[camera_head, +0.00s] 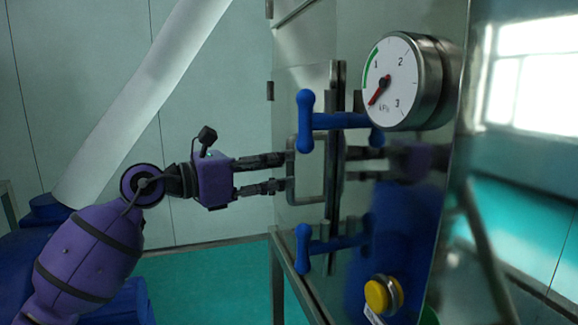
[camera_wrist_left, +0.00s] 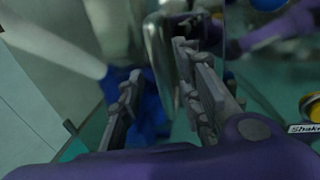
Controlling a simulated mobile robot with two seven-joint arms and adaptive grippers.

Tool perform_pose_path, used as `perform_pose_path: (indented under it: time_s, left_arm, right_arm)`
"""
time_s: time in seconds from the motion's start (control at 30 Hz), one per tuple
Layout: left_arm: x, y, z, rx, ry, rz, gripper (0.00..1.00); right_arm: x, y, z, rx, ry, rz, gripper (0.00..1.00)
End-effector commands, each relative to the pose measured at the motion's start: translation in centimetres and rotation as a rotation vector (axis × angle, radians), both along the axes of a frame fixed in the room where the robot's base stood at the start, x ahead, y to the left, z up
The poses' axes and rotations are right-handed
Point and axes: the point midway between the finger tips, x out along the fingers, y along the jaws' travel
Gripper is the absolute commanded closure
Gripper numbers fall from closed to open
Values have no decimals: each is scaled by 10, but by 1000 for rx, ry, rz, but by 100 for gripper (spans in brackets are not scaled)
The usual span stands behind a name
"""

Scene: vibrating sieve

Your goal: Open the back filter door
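The filter door is a shiny metal panel (camera_head: 300,85) with a vertical edge strip, and it looks closed in the head view. A metal D-shaped handle (camera_head: 291,190) stands out from it. The handle also shows in the left wrist view (camera_wrist_left: 157,48), just beyond and between the fingertips. My left gripper (camera_head: 285,173) is open and level with the handle, its fingers pointing at it. In the left wrist view my gripper (camera_wrist_left: 158,68) has its two fingers spread with nothing clamped. Whether a fingertip touches the handle I cannot tell. My right gripper is not in view.
Blue clamp knobs sit above (camera_head: 305,120) and below (camera_head: 303,250) the handle, close to my fingers. A round pressure gauge (camera_head: 392,82) and a yellow button (camera_head: 378,295) are on the reflective metal front. A slanted white pipe (camera_head: 150,95) stands behind my left arm.

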Motion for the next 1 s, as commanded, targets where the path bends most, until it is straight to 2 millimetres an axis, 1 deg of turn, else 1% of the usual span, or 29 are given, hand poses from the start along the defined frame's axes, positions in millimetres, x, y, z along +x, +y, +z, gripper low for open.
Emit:
perform_pose_path:
  time_s: [0.03,0.1,0.23,0.37,0.57,0.67,0.83,1.0]
  left_arm:
    - [4,-8,0,-2,1,-3,68]
    - [9,-17,-1,-2,1,-2,68]
    - [15,-28,-1,-2,3,-2,68]
    - [18,-32,-1,-1,2,0,68]
    - [18,-32,-1,-1,3,0,68]
    - [18,-32,-1,-1,3,0,78]
    - [18,-32,-1,-1,3,0,100]
    - [18,-32,-1,-1,3,-1,100]
  right_arm:
    - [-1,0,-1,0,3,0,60]
    - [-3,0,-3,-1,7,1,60]
    - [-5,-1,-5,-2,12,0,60]
    - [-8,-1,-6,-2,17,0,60]
    - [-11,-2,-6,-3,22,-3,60]
    - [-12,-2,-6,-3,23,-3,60]
    - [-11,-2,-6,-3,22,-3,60]
    - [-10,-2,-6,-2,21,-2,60]
